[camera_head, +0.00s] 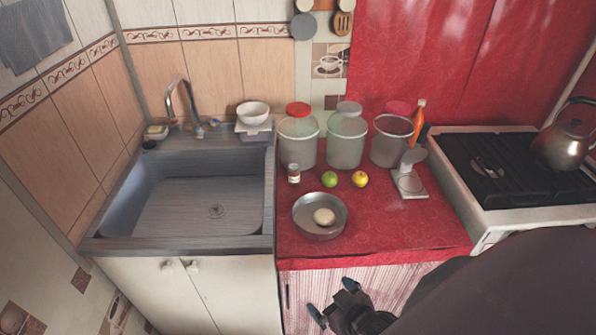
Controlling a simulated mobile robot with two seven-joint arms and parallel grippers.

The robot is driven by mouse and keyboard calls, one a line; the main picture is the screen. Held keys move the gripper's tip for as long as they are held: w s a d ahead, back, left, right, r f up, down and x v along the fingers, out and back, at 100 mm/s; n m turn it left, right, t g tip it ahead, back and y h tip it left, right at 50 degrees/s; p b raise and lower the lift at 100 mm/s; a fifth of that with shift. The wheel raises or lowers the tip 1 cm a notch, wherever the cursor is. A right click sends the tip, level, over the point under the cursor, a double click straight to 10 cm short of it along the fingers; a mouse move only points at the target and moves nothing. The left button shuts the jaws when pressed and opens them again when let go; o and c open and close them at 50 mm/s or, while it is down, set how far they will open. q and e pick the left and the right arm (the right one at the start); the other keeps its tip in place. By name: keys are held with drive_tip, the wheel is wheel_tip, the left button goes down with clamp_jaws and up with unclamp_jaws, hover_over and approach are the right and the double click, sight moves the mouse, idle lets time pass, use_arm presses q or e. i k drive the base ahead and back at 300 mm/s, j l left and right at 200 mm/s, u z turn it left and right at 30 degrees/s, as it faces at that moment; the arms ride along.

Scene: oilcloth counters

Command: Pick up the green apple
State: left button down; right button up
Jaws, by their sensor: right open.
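The green apple (329,179) sits on the red oilcloth counter (420,235), just behind a round metal bowl (301,222). A yellow apple-like fruit (360,179) lies a little to its right. My right gripper (333,301) is open and empty in front of the cabinet, below the counter's front edge and well short of the green apple. Its dark arm fills the lower right. My left gripper does not show.
The bowl holds a pale round item (324,216). A small jar (294,174) stands left of the apple, and large containers (346,138) stand behind it. A white stand (409,180) is to the right. A sink (200,205) lies left, a stove (515,165) with a kettle (568,143) right.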

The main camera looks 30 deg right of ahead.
sight(329, 179)
drive_tip(key=z, duration=1.3)
